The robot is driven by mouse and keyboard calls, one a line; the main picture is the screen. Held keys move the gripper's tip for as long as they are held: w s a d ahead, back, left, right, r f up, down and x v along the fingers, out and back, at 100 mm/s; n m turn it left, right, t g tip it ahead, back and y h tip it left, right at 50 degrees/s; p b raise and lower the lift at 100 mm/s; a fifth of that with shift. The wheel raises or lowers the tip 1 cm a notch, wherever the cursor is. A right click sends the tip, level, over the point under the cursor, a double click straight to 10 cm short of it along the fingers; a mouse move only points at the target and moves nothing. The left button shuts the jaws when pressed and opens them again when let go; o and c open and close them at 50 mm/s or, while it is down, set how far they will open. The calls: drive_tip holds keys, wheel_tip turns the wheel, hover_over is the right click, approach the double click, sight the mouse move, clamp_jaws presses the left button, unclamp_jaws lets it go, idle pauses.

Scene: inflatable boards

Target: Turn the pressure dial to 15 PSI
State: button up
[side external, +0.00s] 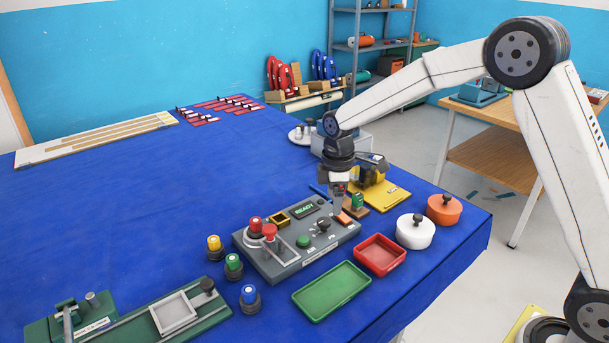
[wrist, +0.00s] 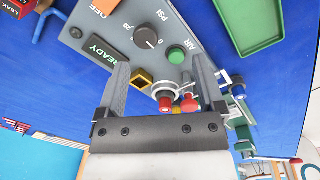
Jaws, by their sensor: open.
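The pressure dial (wrist: 146,36) is a dark round knob with a PSI label beside it, on the grey control panel (wrist: 105,15). It also shows on the panel in the side view (side external: 323,226). In the side view my gripper (side external: 337,208) points down over the panel's right end, close to the dial.
A green AIR button (wrist: 177,55), a READY display (wrist: 101,49) and red-topped knobs (wrist: 188,103) share the panel. A green tray (side external: 331,290), a red tray (side external: 379,254) and white and orange lidded pots stand close by.

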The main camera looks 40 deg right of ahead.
sight(324, 220)
drive_tip(key=shift+w+f+n, duration=0.1)
drive_tip(key=shift+w+n, duration=1)
drive_tip(key=shift+w, duration=0.4)
drive_tip(key=shift+f, duration=0.1)
drive_tip(key=shift+f, duration=3.8)
drive_tip(key=shift+c, duration=0.2)
clamp_jaws()
